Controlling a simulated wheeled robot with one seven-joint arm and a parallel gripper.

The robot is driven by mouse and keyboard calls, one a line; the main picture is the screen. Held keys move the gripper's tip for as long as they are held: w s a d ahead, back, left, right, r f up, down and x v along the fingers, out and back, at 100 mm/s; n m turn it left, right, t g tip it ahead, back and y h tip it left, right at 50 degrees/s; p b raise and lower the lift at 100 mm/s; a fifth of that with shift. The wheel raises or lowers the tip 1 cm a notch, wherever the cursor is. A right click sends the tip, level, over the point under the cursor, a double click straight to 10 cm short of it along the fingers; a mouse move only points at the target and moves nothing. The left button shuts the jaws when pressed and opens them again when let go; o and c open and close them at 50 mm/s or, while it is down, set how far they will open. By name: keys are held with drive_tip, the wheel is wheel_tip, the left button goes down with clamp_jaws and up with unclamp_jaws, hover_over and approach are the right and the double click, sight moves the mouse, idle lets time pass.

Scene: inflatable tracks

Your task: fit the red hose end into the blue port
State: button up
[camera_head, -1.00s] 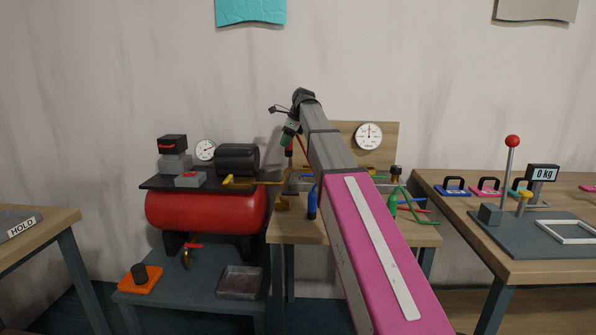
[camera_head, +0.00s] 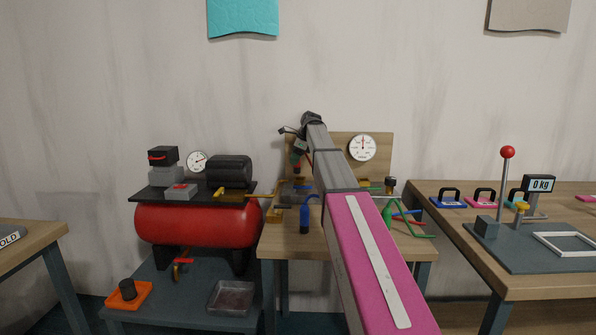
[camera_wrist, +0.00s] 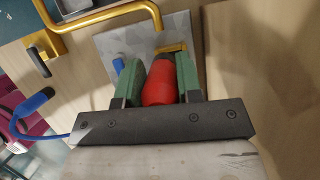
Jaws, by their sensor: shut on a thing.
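The red hose end (camera_wrist: 158,84) is held between the green fingers of my gripper (camera_wrist: 160,78) in the wrist view. In the head view my gripper (camera_head: 298,158) points down over the middle bench, left of the round gauge. A grey plate (camera_wrist: 105,45) lies beyond the fingers. A small blue piece (camera_wrist: 118,66) shows on it beside the left finger; I cannot tell if it is the blue port. A yellow fitting (camera_wrist: 172,48) is just beyond the red end, partly hidden by it. Whether they touch is unclear.
A yellow pipe (camera_wrist: 105,15) curves across the top of the wrist view. A blue hose (camera_wrist: 38,98) lies at left.

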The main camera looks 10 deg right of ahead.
sight(298, 169)
drive_tip(key=shift+w+d+f, duration=0.4)
drive_tip(key=shift+d+f, duration=0.15)
drive_tip(key=shift+d, duration=0.15)
drive_tip(key=shift+f, duration=1.9)
drive_tip(key=shift+f, duration=0.1)
drive_tip(key=o, duration=1)
drive_tip(key=shift+c, duration=0.2)
drive_tip(key=v, duration=1.2)
